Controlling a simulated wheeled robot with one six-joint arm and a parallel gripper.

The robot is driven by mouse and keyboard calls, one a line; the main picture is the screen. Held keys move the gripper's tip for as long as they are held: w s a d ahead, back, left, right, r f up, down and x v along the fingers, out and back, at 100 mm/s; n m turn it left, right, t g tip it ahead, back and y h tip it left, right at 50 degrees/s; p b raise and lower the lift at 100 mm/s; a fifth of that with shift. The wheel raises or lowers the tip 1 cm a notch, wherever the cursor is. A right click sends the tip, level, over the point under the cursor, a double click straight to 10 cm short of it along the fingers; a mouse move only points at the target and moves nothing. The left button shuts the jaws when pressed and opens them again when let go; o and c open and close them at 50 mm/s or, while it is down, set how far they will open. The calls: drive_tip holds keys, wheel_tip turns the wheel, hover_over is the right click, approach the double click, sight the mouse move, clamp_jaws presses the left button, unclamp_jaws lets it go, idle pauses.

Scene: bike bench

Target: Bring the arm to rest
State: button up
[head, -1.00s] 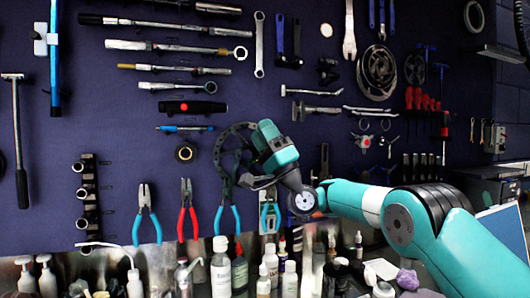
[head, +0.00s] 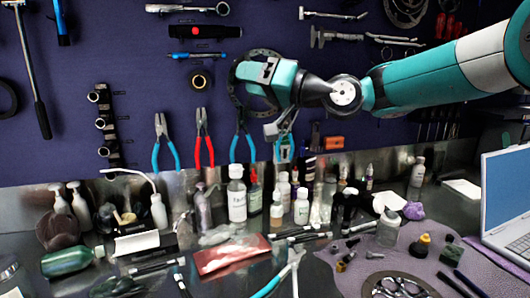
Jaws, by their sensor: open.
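My arm comes in from the upper right, in front of the dark pegboard (head: 330,70). My gripper (head: 281,128) hangs at its end, pointing down, with its grey fingers apart and nothing seen between them. It is in the air above and behind the row of bottles, seen against the board. Blue-handled pliers (head: 241,140) hang just left of it, and a teal-handled tool (head: 284,150) shows just below the fingers. Whether the gripper touches the board cannot be told.
Several bottles, among them a white one (head: 237,198), line the back of the metal bench. Pliers (head: 283,277), a red packet (head: 231,256) and a green bottle (head: 68,262) lie nearer.

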drive_tip(key=s+d+f+g+h, duration=0.2)
drive_tip(key=s+d+f+h, duration=0.2)
drive_tip(key=s+f, duration=0.3)
drive_tip(key=s+d+f+g+h, duration=0.3)
drive_tip(key=s+d+f+h, duration=0.2)
drive_tip(key=s, duration=1)
drive_tip(key=s+d+f+g+h+p, duration=0.1)
drive_tip(key=s+d+f+g+h, duration=0.2)
drive_tip(key=s+d+f, duration=0.5)
drive_tip(key=s+f+h, duration=0.1)
drive_tip(key=s, duration=0.2)
drive_tip(key=shift+s+d+n+h, duration=0.15)
drive_tip(key=shift+s+n+h, duration=0.1)
drive_tip(key=shift+n+h, duration=0.15)
